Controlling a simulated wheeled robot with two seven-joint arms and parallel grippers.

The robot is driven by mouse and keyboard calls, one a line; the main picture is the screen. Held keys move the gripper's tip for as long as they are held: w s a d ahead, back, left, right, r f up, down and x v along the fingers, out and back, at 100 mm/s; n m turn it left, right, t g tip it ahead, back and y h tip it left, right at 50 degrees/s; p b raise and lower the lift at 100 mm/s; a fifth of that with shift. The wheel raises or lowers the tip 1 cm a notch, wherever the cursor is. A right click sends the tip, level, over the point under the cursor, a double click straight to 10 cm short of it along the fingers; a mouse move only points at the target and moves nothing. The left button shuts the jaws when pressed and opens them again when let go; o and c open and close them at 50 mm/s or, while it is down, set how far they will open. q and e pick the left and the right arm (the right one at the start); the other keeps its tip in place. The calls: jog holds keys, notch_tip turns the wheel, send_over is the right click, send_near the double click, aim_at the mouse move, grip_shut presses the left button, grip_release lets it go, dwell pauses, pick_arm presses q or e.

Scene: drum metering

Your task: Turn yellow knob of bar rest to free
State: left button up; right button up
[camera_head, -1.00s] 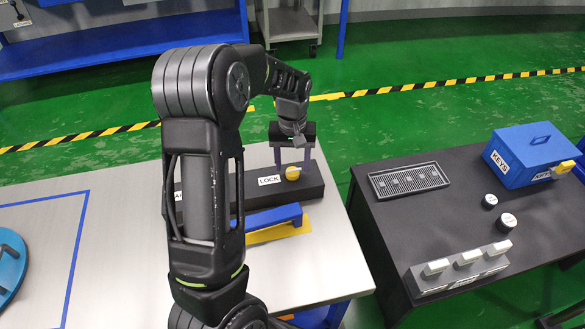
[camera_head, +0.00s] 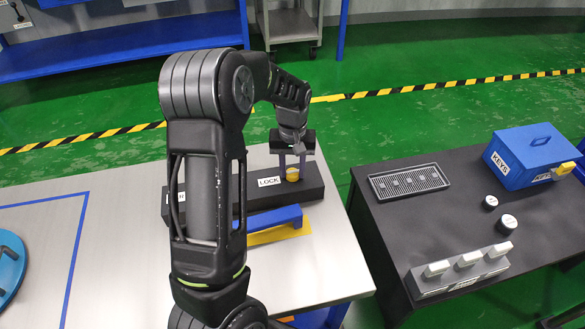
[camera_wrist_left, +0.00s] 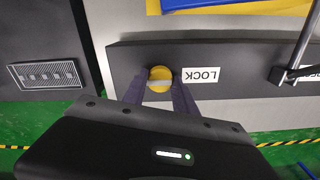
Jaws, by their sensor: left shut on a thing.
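The yellow knob (camera_head: 293,174) sits on the dark bar rest (camera_head: 312,184), right of a white LOCK label (camera_head: 269,181). My left gripper (camera_head: 292,172) is over the knob, with its fingers shut on it from both sides. In the left wrist view, the knob (camera_wrist_left: 160,79) shows between the fingertips of my left gripper (camera_wrist_left: 160,88), with a pale bar across its face. The LOCK label (camera_wrist_left: 201,75) is beside it, upside down. A second label at the rest's left end is partly hidden behind my arm. My right gripper is not in view.
A blue bar-shaped piece (camera_head: 273,217) lies over a yellow plate (camera_head: 266,237) in front of the rest. A dark lever (camera_wrist_left: 292,74) stands on the rest. The black table (camera_head: 445,220) at right holds a blue KEYS box (camera_head: 528,155), a grate and a switch block.

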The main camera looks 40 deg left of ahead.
pick_arm(q)
grip_shut()
jog(key=shift+m, duration=0.3)
jog(key=m+p, duration=0.1)
jog(key=m, duration=0.2)
jog(key=shift+r, duration=0.1)
jog(key=m, duration=0.4)
jog(key=shift+m+p, duration=0.35)
jog(key=shift+m, duration=0.05)
jog(key=m+p, duration=0.1)
jog(key=m, duration=0.4)
jog(key=shift+m, duration=0.3)
jog(key=shift+m+p, duration=0.45)
jog(key=shift+m, duration=1.55)
